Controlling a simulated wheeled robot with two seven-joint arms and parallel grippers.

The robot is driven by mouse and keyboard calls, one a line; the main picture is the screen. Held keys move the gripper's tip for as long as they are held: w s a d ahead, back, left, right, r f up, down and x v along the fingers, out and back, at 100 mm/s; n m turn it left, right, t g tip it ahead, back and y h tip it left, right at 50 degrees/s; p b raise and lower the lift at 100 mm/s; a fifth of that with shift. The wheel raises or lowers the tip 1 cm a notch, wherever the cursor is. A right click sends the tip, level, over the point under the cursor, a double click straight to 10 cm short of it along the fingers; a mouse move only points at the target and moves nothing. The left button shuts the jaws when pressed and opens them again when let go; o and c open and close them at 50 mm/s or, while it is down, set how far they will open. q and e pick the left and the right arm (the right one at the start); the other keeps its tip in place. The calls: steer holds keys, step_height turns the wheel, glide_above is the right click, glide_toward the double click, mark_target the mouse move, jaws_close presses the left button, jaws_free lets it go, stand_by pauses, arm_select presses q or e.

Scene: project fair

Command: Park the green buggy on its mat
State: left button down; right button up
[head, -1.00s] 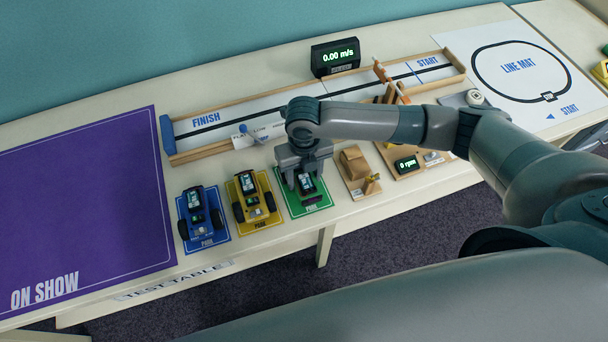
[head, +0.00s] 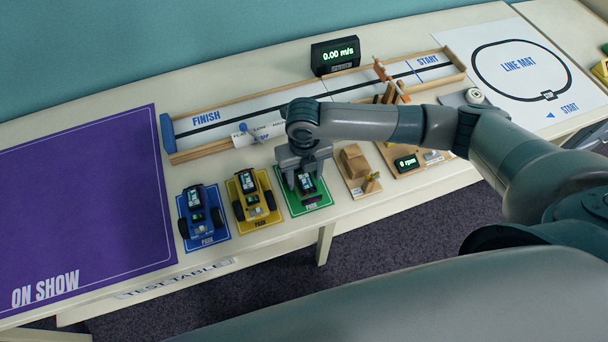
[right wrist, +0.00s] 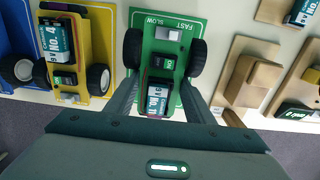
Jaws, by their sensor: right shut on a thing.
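The green buggy (head: 307,186) sits on the green mat (head: 318,205) marked PARK, at the right end of the row of mats. My right gripper (head: 303,168) reaches down over it from above and is shut on it. My left gripper is not in view.
The yellow buggy (head: 247,190) and blue buggy (head: 195,210) stand on their own mats to the left. A wooden block model (head: 355,162) stands close on the right. The track (head: 225,122) runs behind. The table's front edge is near.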

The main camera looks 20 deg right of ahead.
steer(key=shift+f, duration=0.3)
stand_by(0.5)
steer(key=shift+p, duration=0.35)
stand_by(0.7)
steer(key=o, duration=1)
steer(key=shift+f, duration=0.1)
step_height(320, 180, up, 18)
steer(key=b, duration=0.3)
steer(key=shift+f, duration=0.25)
